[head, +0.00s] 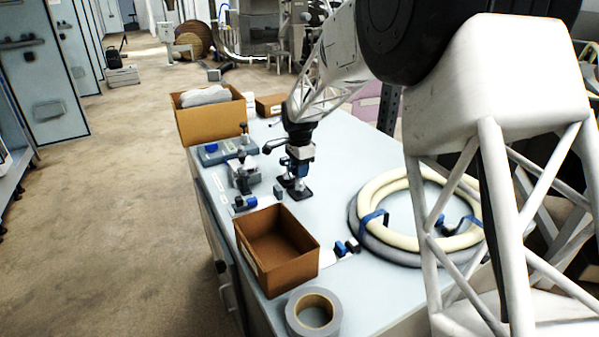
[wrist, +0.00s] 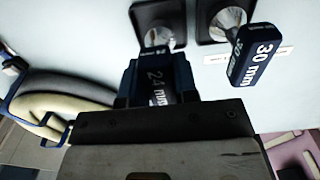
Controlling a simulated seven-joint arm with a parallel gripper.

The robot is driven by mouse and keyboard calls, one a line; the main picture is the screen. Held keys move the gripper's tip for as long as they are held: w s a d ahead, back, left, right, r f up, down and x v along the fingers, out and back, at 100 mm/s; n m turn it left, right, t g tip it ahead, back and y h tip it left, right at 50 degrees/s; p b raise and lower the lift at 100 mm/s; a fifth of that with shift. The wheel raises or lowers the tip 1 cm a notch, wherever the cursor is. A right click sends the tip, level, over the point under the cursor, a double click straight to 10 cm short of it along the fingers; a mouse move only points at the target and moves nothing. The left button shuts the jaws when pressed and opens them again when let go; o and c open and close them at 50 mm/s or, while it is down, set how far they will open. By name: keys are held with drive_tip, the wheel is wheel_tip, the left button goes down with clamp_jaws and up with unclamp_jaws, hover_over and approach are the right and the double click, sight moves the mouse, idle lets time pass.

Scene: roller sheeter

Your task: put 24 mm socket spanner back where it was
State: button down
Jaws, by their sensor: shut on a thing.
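The 24 mm socket spanner (wrist: 158,88) has a dark blue handle with white "24 mm" lettering. My gripper (wrist: 155,98) is shut on this handle; in the head view my gripper (head: 299,153) is above the bench's middle. The spanner's silver end (wrist: 157,38) lines up with a square black holder (wrist: 150,12). I cannot tell whether it is seated in it or just above. To the right, the blue 30 mm spanner (wrist: 254,55) stands at a second black holder (wrist: 208,30). White labels (wrist: 215,59) lie on the bench beside the holders.
On the bench (head: 345,150) are an empty brown box (head: 262,270), a grey tape roll (head: 314,313) and a coiled cream and grey hose (head: 362,190). A cardboard box with grey cloth (head: 210,120) stands at the back left. Small blue-grey fixtures (head: 243,178) stand left of my gripper.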

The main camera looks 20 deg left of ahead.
drive_tip(key=shift+f, duration=0.55)
drive_tip(key=shift+f, duration=0.15)
drive_tip(key=c, duration=0.9)
unclamp_jaws()
wheel_tip(320, 180, up, 12)
drive_tip(key=shift+r, duration=0.1)
idle(0.5)
